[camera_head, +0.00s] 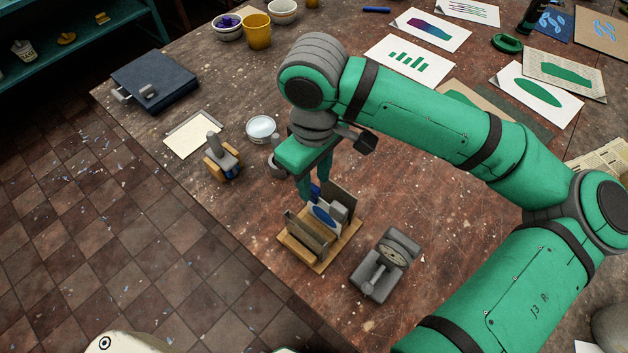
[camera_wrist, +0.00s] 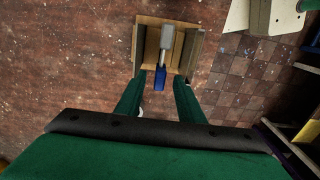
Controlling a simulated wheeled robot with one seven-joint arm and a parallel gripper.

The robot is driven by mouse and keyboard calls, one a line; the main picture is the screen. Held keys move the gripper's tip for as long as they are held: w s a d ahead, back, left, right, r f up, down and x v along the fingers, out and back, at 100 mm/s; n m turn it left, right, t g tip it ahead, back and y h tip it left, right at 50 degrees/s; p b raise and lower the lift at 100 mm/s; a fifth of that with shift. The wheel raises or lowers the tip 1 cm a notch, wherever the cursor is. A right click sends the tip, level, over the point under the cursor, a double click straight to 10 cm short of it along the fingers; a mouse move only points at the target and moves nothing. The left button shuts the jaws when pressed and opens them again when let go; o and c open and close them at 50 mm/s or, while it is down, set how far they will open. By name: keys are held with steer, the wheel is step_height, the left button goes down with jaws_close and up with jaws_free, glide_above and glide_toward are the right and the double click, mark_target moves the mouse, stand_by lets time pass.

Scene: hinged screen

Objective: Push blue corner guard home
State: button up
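A small blue piece, which looks like the blue corner guard (camera_head: 315,188), shows by my fingertips in the head view. In the wrist view the blue piece (camera_wrist: 160,78) lies between my fingers, at the near end of a grey bar (camera_wrist: 166,45). My gripper (camera_wrist: 160,86) is open, with a gap on each side of the blue piece. In the head view my gripper (camera_head: 314,193) points down over the wooden stand (camera_head: 299,257). The stand holds upright boards and a pale panel with a blue oval (camera_head: 323,216). How far the guard is seated cannot be told.
A grey device with a dial (camera_head: 388,263) stands right of the stand. Printed sheets lie at the back. The table's edge is close to the stand.

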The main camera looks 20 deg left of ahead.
steer(key=shift+r, duration=2.75)
